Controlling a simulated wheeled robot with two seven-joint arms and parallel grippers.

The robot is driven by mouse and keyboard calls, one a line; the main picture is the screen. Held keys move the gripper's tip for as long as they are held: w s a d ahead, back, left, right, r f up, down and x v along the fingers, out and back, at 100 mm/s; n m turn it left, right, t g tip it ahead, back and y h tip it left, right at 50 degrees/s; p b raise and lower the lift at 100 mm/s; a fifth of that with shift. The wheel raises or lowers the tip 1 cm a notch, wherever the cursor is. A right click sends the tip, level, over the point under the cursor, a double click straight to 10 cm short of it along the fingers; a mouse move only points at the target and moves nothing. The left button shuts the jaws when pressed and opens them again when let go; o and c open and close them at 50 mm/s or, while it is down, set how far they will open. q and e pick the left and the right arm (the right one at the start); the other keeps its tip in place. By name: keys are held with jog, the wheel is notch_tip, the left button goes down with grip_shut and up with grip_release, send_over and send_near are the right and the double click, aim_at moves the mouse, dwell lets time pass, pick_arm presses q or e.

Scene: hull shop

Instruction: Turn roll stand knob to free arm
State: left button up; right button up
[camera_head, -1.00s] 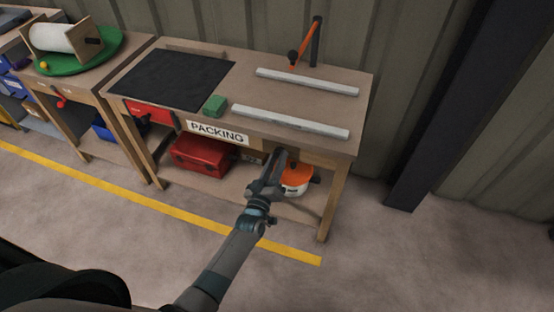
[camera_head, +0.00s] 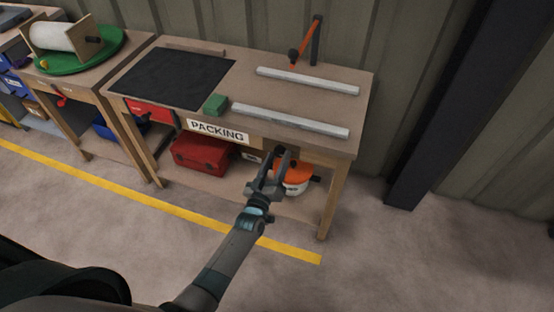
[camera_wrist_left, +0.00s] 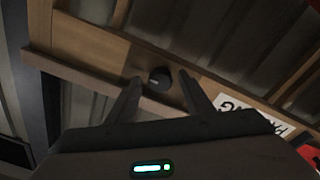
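A round black knob (camera_wrist_left: 160,78) with a pale mark sits on the bench's wooden front rail in the left wrist view. My left gripper (camera_wrist_left: 162,82) is open, with one finger on each side of the knob. I cannot tell whether the fingers touch it. In the head view my left gripper (camera_head: 275,157) is under the right part of the bench's front edge and largely hides the knob. A black post (camera_head: 316,40) with an orange arm (camera_head: 302,48) stands at the back of the bench; it may be the roll stand. My right gripper is not in view.
Below are a red toolbox (camera_head: 200,155) and an orange-lidded pot (camera_head: 293,178). A dark pillar (camera_head: 440,110) stands right. Floor in front is clear.

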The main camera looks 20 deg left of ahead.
pick_arm(q)
jog(key=shift+s, duration=0.55)
jog(key=s+f, duration=0.1)
jog(key=s, duration=1.5)
jog(key=shift+a+f+b, duration=0.15)
jog(key=shift+a+b, duration=0.15)
jog(key=shift+b, duration=0.15)
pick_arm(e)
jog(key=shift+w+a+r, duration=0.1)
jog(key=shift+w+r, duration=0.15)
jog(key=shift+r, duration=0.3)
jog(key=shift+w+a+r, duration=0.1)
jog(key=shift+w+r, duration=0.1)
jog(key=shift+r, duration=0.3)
pick_arm(q)
jog(key=shift+s, duration=0.1)
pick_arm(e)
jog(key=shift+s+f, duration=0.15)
